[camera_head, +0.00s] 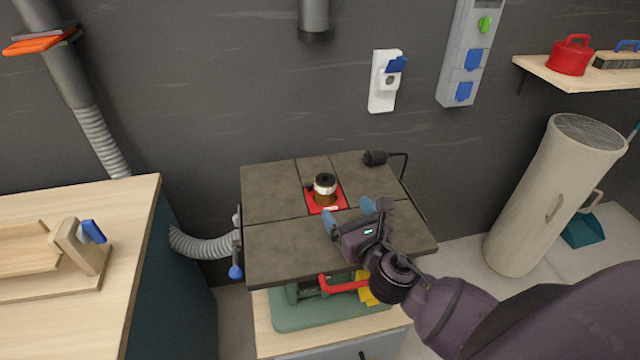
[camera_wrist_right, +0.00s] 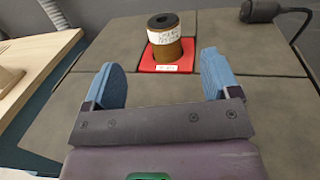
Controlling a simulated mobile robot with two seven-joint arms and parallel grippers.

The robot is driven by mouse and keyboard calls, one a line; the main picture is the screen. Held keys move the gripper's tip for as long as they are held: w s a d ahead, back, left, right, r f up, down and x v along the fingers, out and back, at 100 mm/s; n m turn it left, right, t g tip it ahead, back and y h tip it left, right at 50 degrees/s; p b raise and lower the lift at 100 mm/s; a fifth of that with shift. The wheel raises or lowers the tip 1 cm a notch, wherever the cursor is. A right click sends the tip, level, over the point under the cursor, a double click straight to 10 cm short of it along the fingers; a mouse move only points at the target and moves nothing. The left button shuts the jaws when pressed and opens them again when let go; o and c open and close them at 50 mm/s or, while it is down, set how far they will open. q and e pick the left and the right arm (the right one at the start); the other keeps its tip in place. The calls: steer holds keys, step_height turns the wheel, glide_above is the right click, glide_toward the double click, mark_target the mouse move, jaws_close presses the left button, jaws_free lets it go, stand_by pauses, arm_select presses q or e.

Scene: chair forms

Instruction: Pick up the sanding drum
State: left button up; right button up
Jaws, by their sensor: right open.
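The sanding drum (camera_head: 325,188) is a short brown cylinder with a white label band and a dark top. It stands upright on a red plate (camera_head: 337,207) set in the dark machine table (camera_head: 275,240). In the right wrist view the drum (camera_wrist_right: 164,42) shows beyond the fingers, between their lines. My right gripper (camera_head: 348,212) is open, with blue finger pads. It is over the table, in front of and to the right of the drum, apart from it. In the wrist view the space between the fingertips (camera_wrist_right: 163,75) is empty. My left gripper is not in view.
A wooden workbench (camera_head: 140,225) with a wooden jig (camera_head: 82,247) stands at the left. A grey hose (camera_head: 200,243) meets the table's left side. A dark knob-ended cable (camera_head: 375,157) lies at the table's back right. A pale filter cylinder (camera_head: 545,200) stands at the right.

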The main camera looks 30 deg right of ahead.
mark_target(329, 184)
steer(key=w, duration=0.3)
steer(key=shift+w+d+r, duration=0.1)
steer(key=shift+w, duration=0.1)
steer(key=shift+w+d+p, duration=0.15)
steer(key=shift+w+d, duration=0.05)
steer(key=shift+w, duration=1.4)
steer(key=shift+w+d+p, duration=0.15)
steer(key=shift+w, duration=1.45)
steer(key=c, duration=0.9)
steer(key=shift+c, duration=0.9)
